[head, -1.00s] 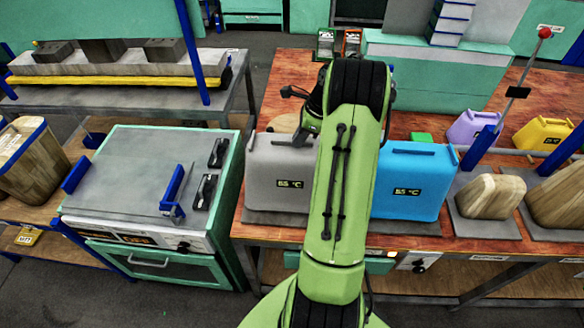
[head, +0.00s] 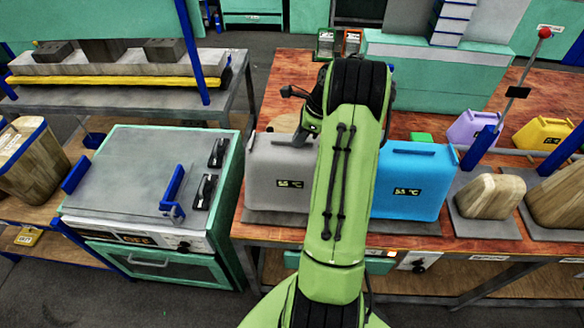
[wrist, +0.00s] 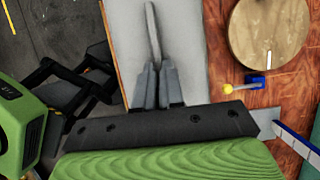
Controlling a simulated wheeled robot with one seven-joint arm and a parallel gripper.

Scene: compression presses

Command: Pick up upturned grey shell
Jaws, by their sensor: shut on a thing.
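The grey shell (head: 277,178) stands on a dark base plate at the front left of the red-brown table, with a small display on its front. My arm hides its right part in the head view. In the wrist view, its pale top (wrist: 192,40) lies under my gripper (wrist: 154,70). The two fingers are shut on its thin grey handle (wrist: 152,32), which sticks out beyond the fingertips. In the head view my gripper is mostly hidden behind my arm. The shell appears to rest on its plate.
A blue shell (head: 407,185) stands just right of my arm. Wooden blocks (head: 490,196) stand farther right, with purple (head: 472,130) and yellow (head: 543,134) shells behind. A round wooden piece (wrist: 268,35) lies close beside the grey shell. A press (head: 135,180) is at the left.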

